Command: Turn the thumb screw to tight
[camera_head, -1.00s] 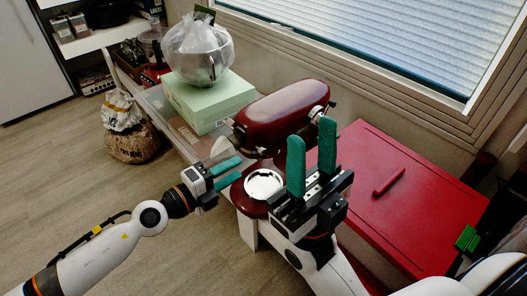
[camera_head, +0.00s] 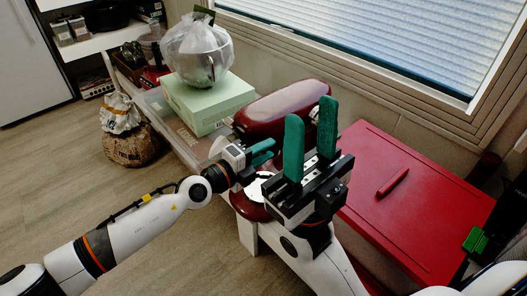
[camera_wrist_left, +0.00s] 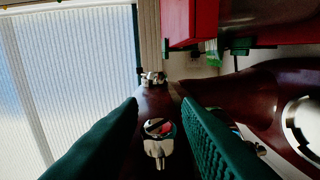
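A dark red stand mixer (camera_head: 285,110) stands on a low table. In the left wrist view, a small silver fitting (camera_wrist_left: 157,145), apparently the thumb screw, lies between my green left fingers on the dark red mixer body (camera_wrist_left: 158,102). Whether the fingers touch it cannot be told. My left gripper (camera_head: 268,153) is at the mixer's near left side, its fingers apart. In the head view my left gripper hides the screw. My right gripper (camera_head: 310,140) points upward in front of the mixer, its fingers apart and empty.
A red surface (camera_head: 420,200) with a red stick-shaped item (camera_head: 392,183) lies right. The mixer's white disc (camera_wrist_left: 303,128) shows in the wrist view.

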